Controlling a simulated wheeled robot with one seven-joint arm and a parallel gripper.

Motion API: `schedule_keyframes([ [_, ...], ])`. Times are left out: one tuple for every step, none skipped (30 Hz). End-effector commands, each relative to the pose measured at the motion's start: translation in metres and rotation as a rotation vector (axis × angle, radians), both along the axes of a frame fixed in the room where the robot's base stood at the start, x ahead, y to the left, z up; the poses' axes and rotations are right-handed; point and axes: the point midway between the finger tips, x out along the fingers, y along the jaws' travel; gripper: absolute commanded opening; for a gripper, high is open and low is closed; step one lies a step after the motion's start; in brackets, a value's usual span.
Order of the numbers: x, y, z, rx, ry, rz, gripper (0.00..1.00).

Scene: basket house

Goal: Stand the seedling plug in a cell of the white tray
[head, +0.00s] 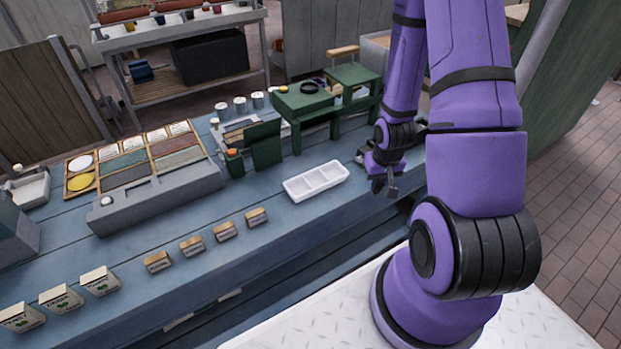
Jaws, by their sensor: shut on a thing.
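The white tray (316,182) lies on the blue bench near its front edge, with a row of empty cells facing up. My gripper (384,188) hangs to the right of the tray, close above the bench and apart from the tray. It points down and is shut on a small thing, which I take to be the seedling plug. The plug is too small and dark between the fingers to make out, and I see no plug elsewhere.
Green wooden stands (305,104) rise behind the tray, with an upright green panel (267,145) to their left. Several small labelled boxes (192,245) line the bench left of the tray. A long grey block (155,197) lies farther left. The bench around the tray's front is clear.

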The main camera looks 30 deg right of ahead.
Motion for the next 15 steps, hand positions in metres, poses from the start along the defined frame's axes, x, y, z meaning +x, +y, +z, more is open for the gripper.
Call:
schedule_keyframes([
  [-0.001, -0.001, 0.000, -0.001, 0.000, -0.005, 0.10],
  [-0.001, -0.001, 0.000, -0.002, 0.000, -0.006, 0.10],
  [0.002, 0.000, -0.001, -0.003, -0.001, -0.007, 0.10],
  [0.006, 0.001, -0.001, -0.003, -0.001, -0.006, 0.10],
  [0.010, 0.002, -0.002, -0.003, -0.002, -0.005, 0.10],
  [0.018, 0.004, -0.002, -0.004, -0.003, -0.005, 0.10],
  [0.025, 0.006, -0.003, -0.005, -0.005, -0.003, 0.10],
  [0.031, 0.008, -0.003, -0.004, -0.004, -0.003, 0.10],
  [0.041, 0.009, -0.004, -0.004, -0.006, -0.003, 0.10],
  [0.047, 0.011, -0.005, -0.003, -0.005, -0.004, 0.10],
  [0.054, 0.012, -0.005, -0.004, -0.005, -0.004, 0.10],
  [0.063, 0.014, -0.007, -0.004, -0.005, -0.004, 0.10],
  [0.070, 0.016, -0.007, -0.004, -0.005, -0.005, 0.10],
  [0.076, 0.017, -0.008, -0.004, -0.004, -0.005, 0.10],
  [0.086, 0.019, -0.009, -0.004, -0.005, -0.004, 0.10],
])
